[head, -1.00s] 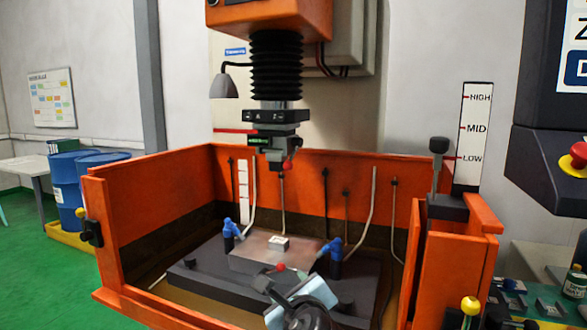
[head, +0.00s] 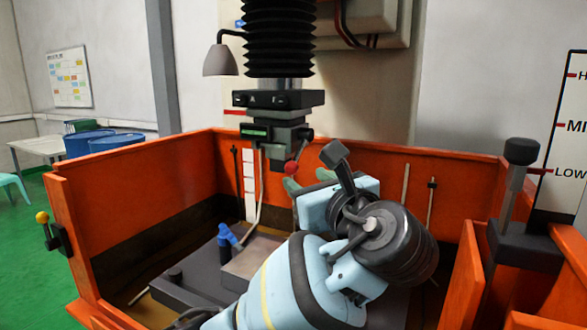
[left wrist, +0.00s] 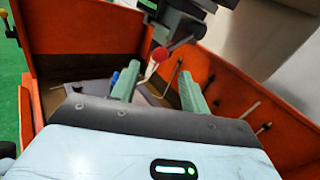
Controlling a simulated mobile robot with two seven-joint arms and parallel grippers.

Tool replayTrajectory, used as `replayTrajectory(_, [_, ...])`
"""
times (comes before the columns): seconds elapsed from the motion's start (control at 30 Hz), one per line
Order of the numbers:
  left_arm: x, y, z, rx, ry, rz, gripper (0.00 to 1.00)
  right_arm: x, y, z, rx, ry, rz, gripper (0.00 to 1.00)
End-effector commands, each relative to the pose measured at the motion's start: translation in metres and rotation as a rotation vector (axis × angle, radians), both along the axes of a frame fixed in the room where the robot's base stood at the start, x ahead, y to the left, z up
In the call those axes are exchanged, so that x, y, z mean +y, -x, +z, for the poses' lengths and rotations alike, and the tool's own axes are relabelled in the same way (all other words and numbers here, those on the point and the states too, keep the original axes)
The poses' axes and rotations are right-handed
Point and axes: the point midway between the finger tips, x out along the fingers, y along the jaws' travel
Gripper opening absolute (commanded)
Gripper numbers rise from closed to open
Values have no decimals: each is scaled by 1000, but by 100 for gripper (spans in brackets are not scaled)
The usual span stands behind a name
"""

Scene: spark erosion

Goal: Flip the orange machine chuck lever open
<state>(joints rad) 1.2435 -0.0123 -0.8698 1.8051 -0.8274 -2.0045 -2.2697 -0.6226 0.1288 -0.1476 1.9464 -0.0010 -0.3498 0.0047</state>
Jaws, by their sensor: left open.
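The machine chuck (head: 272,133) hangs below the black bellows in the head view. Its lever is a short dark rod ending in a red ball knob (head: 291,168), pointing down at the chuck's right side. The knob also shows in the left wrist view (left wrist: 160,54), in line with the space between my fingers. My left gripper (head: 307,181) is open, its green fingers just right of and slightly below the knob in the head view. In the left wrist view the fingers (left wrist: 159,72) are spread and empty. Contact with the knob cannot be made out. My right gripper is out of view.
Orange tank walls (head: 380,177) surround the work area. A dark fixture block with a blue-handled clamp (head: 229,235) lies below. A grey lamp (head: 221,59) hangs left of the bellows. A black lever post (head: 515,185) stands at the right.

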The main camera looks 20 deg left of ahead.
Motion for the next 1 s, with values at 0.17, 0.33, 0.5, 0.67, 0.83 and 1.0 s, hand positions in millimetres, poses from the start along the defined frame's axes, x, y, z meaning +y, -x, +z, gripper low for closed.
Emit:
replayTrajectory(0.17, [19,-20,2,-2,-4,8,45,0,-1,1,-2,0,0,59])
replayTrajectory(0.33, [31,-39,3,-6,-5,0,45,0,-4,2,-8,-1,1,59])
replayTrajectory(0.5, [38,-48,2,-6,-4,-3,45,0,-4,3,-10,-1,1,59])
replayTrajectory(0.67, [43,-53,1,-1,-1,1,45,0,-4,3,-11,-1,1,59])
replayTrajectory(0.83, [45,-54,0,1,2,2,45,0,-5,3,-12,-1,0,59])
replayTrajectory(1.0, [45,-54,0,1,2,2,45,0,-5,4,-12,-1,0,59])
